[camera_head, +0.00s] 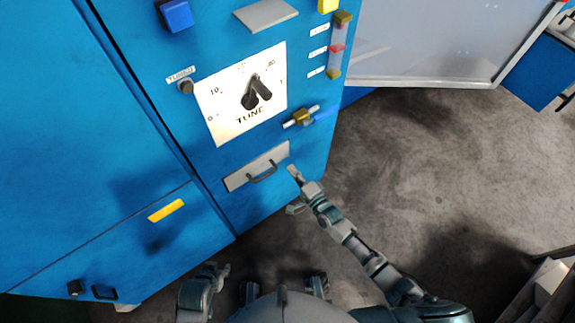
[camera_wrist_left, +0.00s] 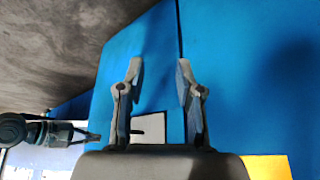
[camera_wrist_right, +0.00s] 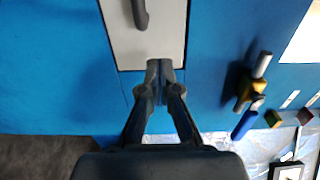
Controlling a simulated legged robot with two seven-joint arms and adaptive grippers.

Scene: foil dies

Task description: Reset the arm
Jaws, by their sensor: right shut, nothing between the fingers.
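My right gripper (camera_head: 293,172) reaches up in front of the blue machine cabinet (camera_head: 150,110), by the right end of a grey drawer panel (camera_head: 240,174) with a dark handle. In the right wrist view its fingers (camera_wrist_right: 160,66) are shut together and empty, overlapping the edge of the grey panel (camera_wrist_right: 160,48). I cannot tell whether they touch it. My left gripper (camera_head: 222,270) is low, below the cabinet's front. In the left wrist view its fingers (camera_wrist_left: 159,68) are apart, with nothing held between them. The grey panel (camera_wrist_left: 148,124) shows behind them.
Above the panel are a white TUNE dial plate (camera_head: 220,112) with a black knob (camera_head: 256,92), a brass-and-blue lever (camera_head: 303,117), a blue block (camera_head: 176,14) and a small TURBO knob (camera_head: 185,87). Grey floor (camera_head: 440,170) is open at the right. A pale board (camera_head: 440,40) stands behind.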

